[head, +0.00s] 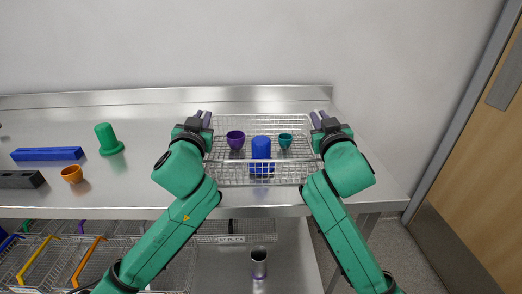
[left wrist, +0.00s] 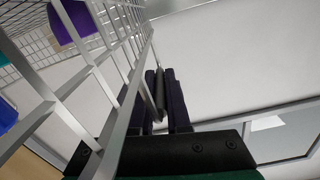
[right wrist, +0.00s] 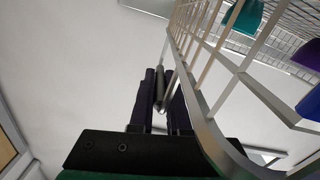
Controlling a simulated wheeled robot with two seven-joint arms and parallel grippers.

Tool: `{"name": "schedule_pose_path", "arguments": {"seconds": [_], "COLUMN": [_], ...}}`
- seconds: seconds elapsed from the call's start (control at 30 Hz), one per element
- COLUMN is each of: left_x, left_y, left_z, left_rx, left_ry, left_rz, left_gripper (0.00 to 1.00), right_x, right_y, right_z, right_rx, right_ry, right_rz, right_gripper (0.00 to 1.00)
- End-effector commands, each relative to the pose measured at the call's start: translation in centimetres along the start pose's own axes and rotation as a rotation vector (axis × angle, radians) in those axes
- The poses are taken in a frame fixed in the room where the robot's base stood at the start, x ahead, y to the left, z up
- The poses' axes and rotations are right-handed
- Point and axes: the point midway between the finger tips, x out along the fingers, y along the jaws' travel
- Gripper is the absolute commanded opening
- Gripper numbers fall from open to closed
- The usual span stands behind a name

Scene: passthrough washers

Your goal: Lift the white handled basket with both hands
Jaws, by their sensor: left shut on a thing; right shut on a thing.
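The wire basket (head: 232,176) is in the middle of the head view, at the steel counter, and looks upright. It holds a purple cup (head: 235,139), a blue object (head: 261,148) and a teal cup (head: 286,140). My left gripper (head: 203,118) is at the basket's left side, shut on a grey handle bar (left wrist: 159,90). My right gripper (head: 321,119) is at the right side, shut on the other handle bar (right wrist: 160,85). Basket wires run close beside the fingers in both wrist views. I cannot tell whether the basket's underside touches the counter.
Left on the counter (head: 150,120) are a green object (head: 108,139), a blue block (head: 47,154), a dark block (head: 20,179) and an orange cup (head: 72,173). A wall stands behind; a door (head: 480,180) is at right.

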Motion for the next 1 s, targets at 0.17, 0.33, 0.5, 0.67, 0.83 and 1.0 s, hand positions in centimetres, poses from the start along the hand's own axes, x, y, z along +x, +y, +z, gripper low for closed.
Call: {"name": "schedule_pose_path", "arguments": {"seconds": [0.17,0.33,0.5,0.67,0.83,1.0], "left_x": [0.0,0.0,0.0,0.0,0.0,0.0], "left_y": [0.0,0.0,-0.2,-0.7,-1.0,-1.0], "left_z": [0.1,-0.1,-1.2,-3.6,-5.3,-5.0], "left_rx": [0.000,0.000,0.000,0.000,0.000,0.000], "left_ry": [-0.001,0.002,0.002,0.003,0.002,0.002], "left_rz": [0.000,0.000,0.000,0.000,0.000,0.000], "left_gripper": [0.00,0.00,0.00,0.00,0.00,0.00], "right_x": [0.0,0.0,0.0,0.0,0.0,0.0], "right_y": [0.0,0.0,0.2,0.7,1.0,1.0], "right_z": [0.1,-0.1,-1.2,-3.6,-5.3,-5.0], "right_rx": [0.000,0.000,0.000,0.000,0.000,0.000], "right_ry": [-0.001,0.002,0.002,0.003,0.003,0.003], "right_rz": [-0.001,0.000,0.000,0.000,0.000,0.000], "right_gripper": [0.00,0.00,0.00,0.00,0.00,0.00]}}
